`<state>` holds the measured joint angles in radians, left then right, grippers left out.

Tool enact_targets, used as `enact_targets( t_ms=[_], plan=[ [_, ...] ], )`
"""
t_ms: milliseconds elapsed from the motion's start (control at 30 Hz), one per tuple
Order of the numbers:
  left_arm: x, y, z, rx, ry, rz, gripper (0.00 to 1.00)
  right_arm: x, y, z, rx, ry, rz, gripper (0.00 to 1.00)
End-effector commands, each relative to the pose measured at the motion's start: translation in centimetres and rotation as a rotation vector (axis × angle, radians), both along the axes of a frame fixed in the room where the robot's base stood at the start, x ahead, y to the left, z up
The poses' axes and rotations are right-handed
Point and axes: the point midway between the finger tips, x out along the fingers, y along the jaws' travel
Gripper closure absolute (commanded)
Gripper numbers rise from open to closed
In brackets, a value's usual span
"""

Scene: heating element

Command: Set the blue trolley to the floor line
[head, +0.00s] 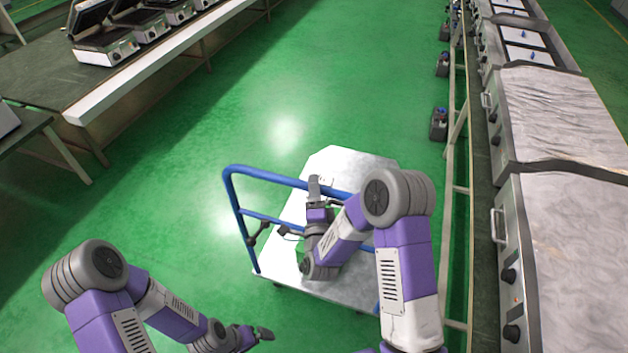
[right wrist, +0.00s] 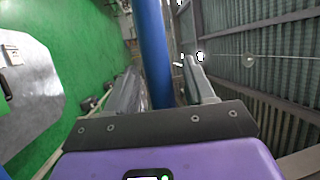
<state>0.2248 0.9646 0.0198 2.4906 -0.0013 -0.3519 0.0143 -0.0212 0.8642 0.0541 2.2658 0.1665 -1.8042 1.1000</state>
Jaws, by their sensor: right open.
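The blue trolley has a pale grey platform (head: 345,162) and a blue tubular handle frame (head: 262,176), and stands upright on the green floor. My right gripper (head: 325,194) is at the top rail of the handle. In the right wrist view its open fingers (right wrist: 162,88) have the blue rail (right wrist: 153,45) running between them; contact cannot be told. My right arm hides part of the handle and platform. My left gripper (head: 262,335) is low in front, apart from the trolley; its jaw opening is unclear. A thin yellowish floor line (head: 604,20) shows at the far upper right.
A row of steel machines (head: 545,225) on a long bench runs along the right, with dark boxes (head: 439,124) on the floor beside it. A bench (head: 150,75) with several grill-like appliances stands at upper left. Open green floor (head: 285,100) lies beyond the trolley.

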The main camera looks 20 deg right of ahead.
Motion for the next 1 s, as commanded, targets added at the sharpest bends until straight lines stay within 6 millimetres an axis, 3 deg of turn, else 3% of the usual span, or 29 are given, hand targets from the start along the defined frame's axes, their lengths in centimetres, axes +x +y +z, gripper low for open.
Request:
enact_targets(
  t_ms=[200, 500, 833, 1000],
  plan=[
    [0.0, 0.0, 0.3, 0.000, 0.000, 0.000, 0.00, 2.0, -0.4, 0.4, -0.001, 0.000, 0.000, 0.46],
    [0.0, 0.0, 0.3, 0.000, 0.000, 0.000, 0.00, 2.2, -0.4, 0.3, -0.002, 0.002, 0.000, 0.46],
    [0.0, 0.0, 0.3, 0.000, 0.000, 0.000, 0.00, 2.2, -0.4, 0.3, -0.002, 0.002, 0.000, 0.97],
    [0.0, 0.0, 0.3, 0.000, 0.000, 0.000, 0.00, 2.2, -0.4, 0.3, -0.002, 0.002, 0.000, 1.00]
  ],
)
